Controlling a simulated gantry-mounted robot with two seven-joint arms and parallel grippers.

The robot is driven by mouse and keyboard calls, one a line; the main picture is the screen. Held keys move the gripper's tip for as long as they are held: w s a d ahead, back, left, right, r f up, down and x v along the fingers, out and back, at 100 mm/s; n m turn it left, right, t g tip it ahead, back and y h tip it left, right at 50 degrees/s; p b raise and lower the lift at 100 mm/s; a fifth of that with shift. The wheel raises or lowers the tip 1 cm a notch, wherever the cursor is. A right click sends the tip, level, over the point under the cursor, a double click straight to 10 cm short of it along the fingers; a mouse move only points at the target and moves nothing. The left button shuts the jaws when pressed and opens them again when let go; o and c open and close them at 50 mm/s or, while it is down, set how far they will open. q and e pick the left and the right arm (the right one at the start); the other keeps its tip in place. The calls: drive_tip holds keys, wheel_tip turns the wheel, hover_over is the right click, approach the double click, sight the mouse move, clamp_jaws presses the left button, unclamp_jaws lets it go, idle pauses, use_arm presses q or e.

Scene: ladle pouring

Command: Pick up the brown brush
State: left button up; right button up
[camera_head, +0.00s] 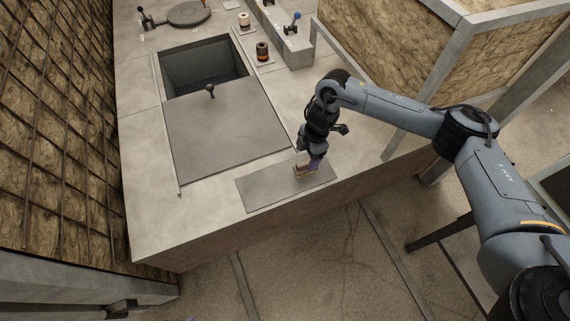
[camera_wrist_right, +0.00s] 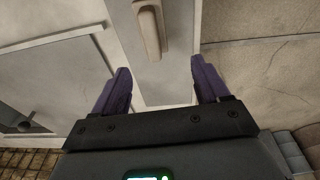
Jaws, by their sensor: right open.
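The brown brush (camera_head: 303,172) lies on a grey rectangular mat (camera_head: 262,190) near the front edge of the stone counter. In the right wrist view its tan handle (camera_wrist_right: 151,32) shows at the top, ahead of the fingers and between their lines. My right gripper (camera_head: 312,165) points down just over the brush. Its purple fingers (camera_wrist_right: 158,86) are spread apart with nothing between their tips. A small purple tip at the bottom edge of the head view looks like part of my left gripper (camera_head: 190,319); its jaws are not visible.
A sunken basin (camera_head: 205,68) with a grey lid (camera_head: 225,125) and black knob lies behind the mat. Two small spools (camera_head: 262,51) and a block with levers (camera_head: 288,38) stand farther back. A wire-mesh wall (camera_head: 60,120) bounds the left side.

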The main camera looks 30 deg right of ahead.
sight(307, 161)
drive_tip(key=shift+w+d+r, duration=0.15)
drive_tip(key=shift+d+r, duration=0.4)
drive_tip(key=shift+d, duration=0.1)
drive_tip(key=shift+d+f, duration=0.1)
drive_tip(key=shift+d, duration=0.05)
drive_tip(key=f, duration=0.1)
drive_tip(key=f+b, duration=0.1)
drive_tip(key=f, duration=0.1)
drive_tip(key=f+b, duration=0.1)
drive_tip(key=f, duration=0.1)
drive_tip(key=shift+w+a, duration=0.1)
drive_tip(key=shift+a, duration=0.25)
drive_tip(key=f+b, duration=0.1)
drive_tip(key=f, duration=0.1)
drive_tip(key=f+b, duration=0.2)
drive_tip(key=shift+w+f, duration=0.2)
drive_tip(key=shift+f, duration=0.4)
drive_tip(key=c, duration=1.2)
